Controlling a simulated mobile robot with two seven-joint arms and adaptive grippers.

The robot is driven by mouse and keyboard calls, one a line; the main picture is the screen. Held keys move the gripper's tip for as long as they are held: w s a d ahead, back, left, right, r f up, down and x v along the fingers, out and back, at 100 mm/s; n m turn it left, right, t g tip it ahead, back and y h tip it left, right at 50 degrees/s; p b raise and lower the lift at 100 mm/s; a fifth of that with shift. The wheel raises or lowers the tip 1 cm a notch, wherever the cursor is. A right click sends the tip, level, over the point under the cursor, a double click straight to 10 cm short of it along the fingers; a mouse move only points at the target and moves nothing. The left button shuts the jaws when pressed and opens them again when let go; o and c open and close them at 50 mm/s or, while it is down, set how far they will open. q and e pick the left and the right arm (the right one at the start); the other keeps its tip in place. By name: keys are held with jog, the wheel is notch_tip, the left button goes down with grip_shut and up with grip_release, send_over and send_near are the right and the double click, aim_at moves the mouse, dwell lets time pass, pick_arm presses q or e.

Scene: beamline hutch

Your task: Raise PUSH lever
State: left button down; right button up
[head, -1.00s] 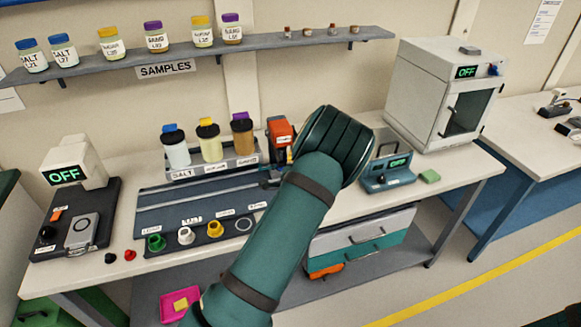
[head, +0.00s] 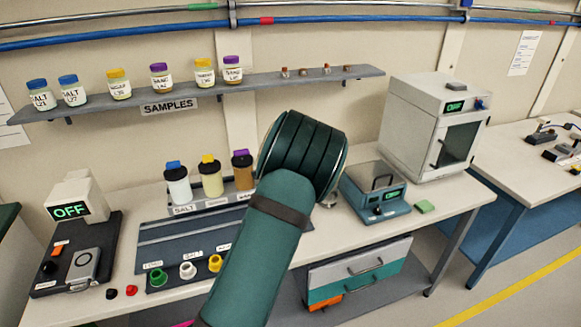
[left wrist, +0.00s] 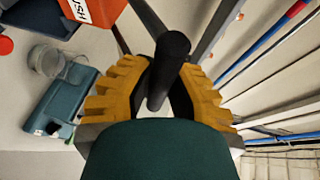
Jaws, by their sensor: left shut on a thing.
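My left gripper (left wrist: 166,78) has yellow ribbed fingers. In the left wrist view it is shut around a black lever handle (left wrist: 172,48). An orange-red block (left wrist: 98,8) with partly cut-off white lettering ending in "SH" stands at the top of that view, with a dark bar between it and the handle. In the head view my green left arm comes up from the bottom, and its wrist hides the left gripper, the lever and the orange-red block. How high the lever sits cannot be told. My right gripper is not in view.
A teal instrument (head: 375,195) stands just right of my wrist, before a white oven (head: 432,125). Capped bottles (head: 211,178) stand left of my wrist in a rack. A shelf (head: 275,83) with sample jars runs behind. A green pad (head: 425,207) lies near the bench edge.

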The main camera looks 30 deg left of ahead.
pick_arm(q)
jog(key=shift+w+a+r, duration=0.25)
jog(key=shift+w+r, duration=0.05)
jog(key=shift+r, duration=0.15)
jog(key=shift+w+a+r, duration=0.2)
jog(key=shift+w+r, duration=0.05)
jog(key=shift+r, duration=0.15)
jog(key=c, duration=0.9)
grip_release()
jog(key=shift+d+r, duration=0.1)
jog(key=shift+s, duration=0.15)
jog(key=v, duration=1.2)
jog(key=shift+f, duration=0.2)
